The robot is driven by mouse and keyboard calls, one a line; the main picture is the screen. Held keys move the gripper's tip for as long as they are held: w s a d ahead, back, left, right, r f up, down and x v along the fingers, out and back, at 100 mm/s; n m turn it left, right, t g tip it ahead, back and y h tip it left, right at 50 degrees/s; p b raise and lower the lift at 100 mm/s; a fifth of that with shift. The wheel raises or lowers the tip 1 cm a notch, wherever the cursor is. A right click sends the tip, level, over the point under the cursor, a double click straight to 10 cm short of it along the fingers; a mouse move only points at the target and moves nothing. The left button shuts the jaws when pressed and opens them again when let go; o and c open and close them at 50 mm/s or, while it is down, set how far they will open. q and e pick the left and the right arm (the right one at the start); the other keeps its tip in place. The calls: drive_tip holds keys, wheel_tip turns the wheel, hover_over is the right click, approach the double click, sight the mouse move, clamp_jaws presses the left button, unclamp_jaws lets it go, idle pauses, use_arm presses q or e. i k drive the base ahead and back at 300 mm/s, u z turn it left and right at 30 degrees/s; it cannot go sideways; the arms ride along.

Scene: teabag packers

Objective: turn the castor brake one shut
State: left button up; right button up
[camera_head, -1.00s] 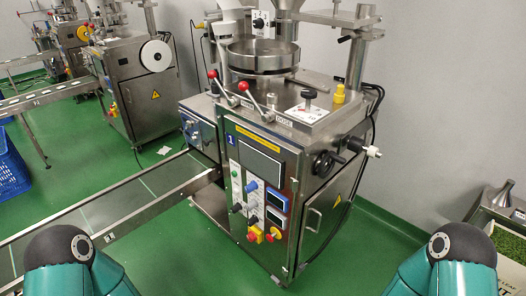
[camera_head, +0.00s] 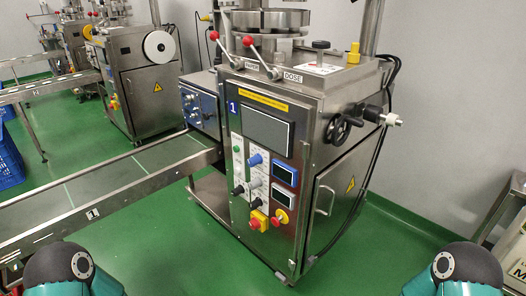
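The packing machine numbered 1 (camera_head: 265,150) stands in the middle on the green floor, a steel cabinet with a control panel on its front. Its castors and any castor brake cannot be made out; only the lower edge and a low base plate (camera_head: 212,200) at its left show. My two arms' teal and black links show at the bottom left and bottom right corners. Neither gripper is in view.
A conveyor (camera_head: 110,185) runs from the machine's left side to the lower left. A second machine (camera_head: 140,80) and a blue crate (camera_head: 8,160) stand behind it. A steel stand (camera_head: 500,215) is at the right edge. Green floor (camera_head: 370,250) is free in front and right.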

sight(282, 278)
drive_tip(key=z, duration=1.45)
drive_tip(key=i, duration=0.1)
drive_tip(key=u, duration=2.6)
drive_tip(key=k, duration=0.75)
drive_tip(key=z, duration=0.35)
drive_tip(key=i, duration=1.4)
drive_tip(key=z, duration=0.1)
